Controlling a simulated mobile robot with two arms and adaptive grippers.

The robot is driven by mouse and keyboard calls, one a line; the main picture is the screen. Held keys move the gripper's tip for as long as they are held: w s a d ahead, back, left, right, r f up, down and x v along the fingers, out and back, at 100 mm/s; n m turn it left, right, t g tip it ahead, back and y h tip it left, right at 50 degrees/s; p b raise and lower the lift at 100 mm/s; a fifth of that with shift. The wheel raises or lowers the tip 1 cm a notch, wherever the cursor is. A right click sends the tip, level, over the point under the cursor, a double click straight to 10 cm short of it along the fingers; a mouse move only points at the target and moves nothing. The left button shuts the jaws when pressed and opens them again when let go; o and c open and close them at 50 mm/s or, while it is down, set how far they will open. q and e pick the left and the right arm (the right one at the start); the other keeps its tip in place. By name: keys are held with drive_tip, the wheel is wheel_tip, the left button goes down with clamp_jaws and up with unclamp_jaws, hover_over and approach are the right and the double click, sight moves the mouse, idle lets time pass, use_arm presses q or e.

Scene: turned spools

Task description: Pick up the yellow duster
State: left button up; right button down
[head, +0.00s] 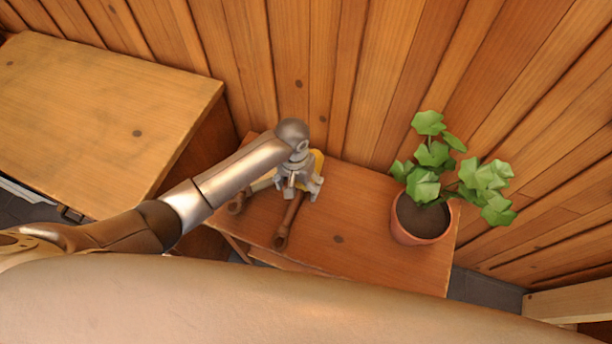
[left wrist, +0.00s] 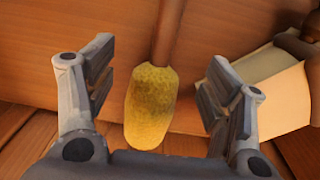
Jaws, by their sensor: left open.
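The yellow duster (head: 319,158) lies on the small wooden table, its yellow head mostly hidden behind my left gripper (head: 299,188) in the head view. Its brown handle (head: 288,228) points to the table's front edge. In the left wrist view the fuzzy yellow head (left wrist: 150,108) sits between the two open fingers of my left gripper (left wrist: 155,85), apart from both, with the handle running up out of the picture. The left gripper is open and empty above the duster's head. My right gripper is not in view.
A cream-coloured thing with a brown turned end (head: 238,203) lies left of the duster; its cream part shows in the left wrist view (left wrist: 280,100). A potted plant (head: 420,220) stands at the table's right. A wooden cabinet (head: 90,110) is at left, a plank wall (head: 350,80) behind.

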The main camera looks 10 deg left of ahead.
sight(299, 191)
use_arm(q)
wheel_tip(299, 191, down, 3)
drive_tip(key=shift+w+f, duration=0.15)
drive_tip(key=shift+f, duration=0.25)
drive_tip(key=shift+c, duration=0.2)
drive_tip(key=c, duration=1)
drive_tip(key=shift+c, duration=0.5)
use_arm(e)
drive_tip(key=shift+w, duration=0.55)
